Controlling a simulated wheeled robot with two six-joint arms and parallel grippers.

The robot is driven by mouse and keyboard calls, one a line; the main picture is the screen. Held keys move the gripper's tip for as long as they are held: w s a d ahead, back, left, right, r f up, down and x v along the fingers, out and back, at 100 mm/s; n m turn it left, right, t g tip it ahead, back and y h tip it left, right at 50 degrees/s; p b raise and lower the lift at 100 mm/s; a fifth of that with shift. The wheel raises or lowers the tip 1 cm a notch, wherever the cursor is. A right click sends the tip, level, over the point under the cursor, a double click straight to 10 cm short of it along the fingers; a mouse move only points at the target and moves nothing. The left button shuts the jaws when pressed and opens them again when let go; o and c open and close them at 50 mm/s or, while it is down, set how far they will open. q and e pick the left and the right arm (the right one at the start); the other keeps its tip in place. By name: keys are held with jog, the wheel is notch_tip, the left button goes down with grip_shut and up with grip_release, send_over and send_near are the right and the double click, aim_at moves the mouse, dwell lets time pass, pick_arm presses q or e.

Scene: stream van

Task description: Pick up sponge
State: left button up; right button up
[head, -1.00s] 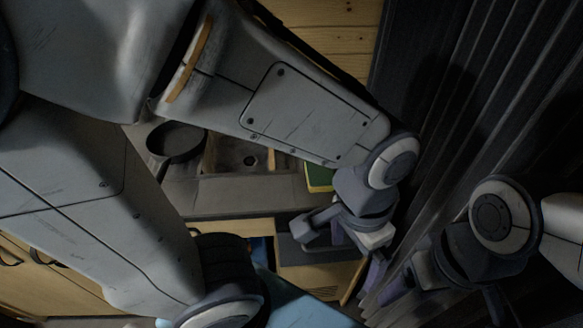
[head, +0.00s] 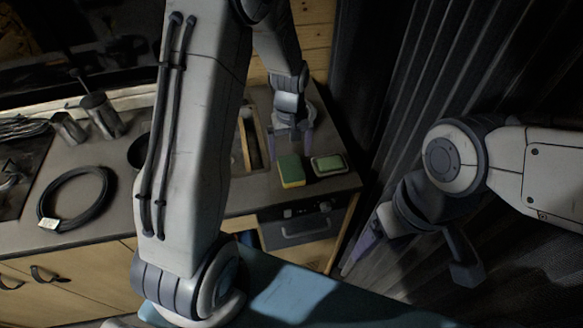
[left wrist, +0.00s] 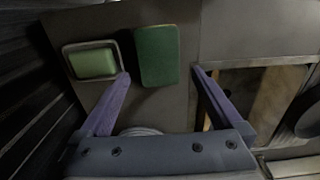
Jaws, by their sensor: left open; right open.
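The sponge (head: 291,171), green on top with a yellow side, lies flat on the dark counter between the sink and a soap dish. It also shows in the left wrist view (left wrist: 158,54) as a dark green block. My left gripper (head: 292,146) is open and points down behind the sponge in the head view. In the left wrist view its fingertips (left wrist: 160,74) are spread wider than the sponge, one to each side of its near end; whether they touch it cannot be told. My right gripper (head: 412,258) is open and empty, away from the counter by the dark wall.
A soap dish (head: 345,170) with green soap stands right of the sponge. The sink (head: 262,150) is to its left, with a dark pan (head: 137,152) partly hidden by my arm. A cable coil (head: 42,208) and metal cups (head: 103,116) are farther left. A corrugated wall (head: 410,90) bounds the right.

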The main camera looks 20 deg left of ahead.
aim_at(291, 167)
pick_arm(q)
jog(key=f+p, duration=0.1)
jog(key=f, duration=0.1)
jog(key=f+p, duration=0.1)
jog(key=f, duration=0.1)
jog(key=shift+s+d+f, duration=0.2)
jog(key=shift+f, duration=0.55)
jog(key=c, duration=1.2)
jog(key=shift+o, duration=0.2)
jog(key=shift+r, duration=0.15)
jog(key=shift+r+b, duration=0.35)
jog(key=shift+r, duration=0.2)
notch_tip(291, 167, up, 3)
jog(key=shift+w+f+b, duration=0.1)
jog(key=shift+b, duration=0.45)
jog(key=s+d+r+b, duration=0.1)
jog(key=s+d+r, duration=0.1)
jog(key=d, duration=0.3)
jog(key=s+d+r+b, duration=0.1)
jog(key=s+d+r, duration=0.1)
jog(key=d+r, duration=0.3)
jog(key=shift+s+d+b, duration=0.3)
jog(key=shift+s+d, duration=0.05)
jog(key=shift+d, duration=0.05)
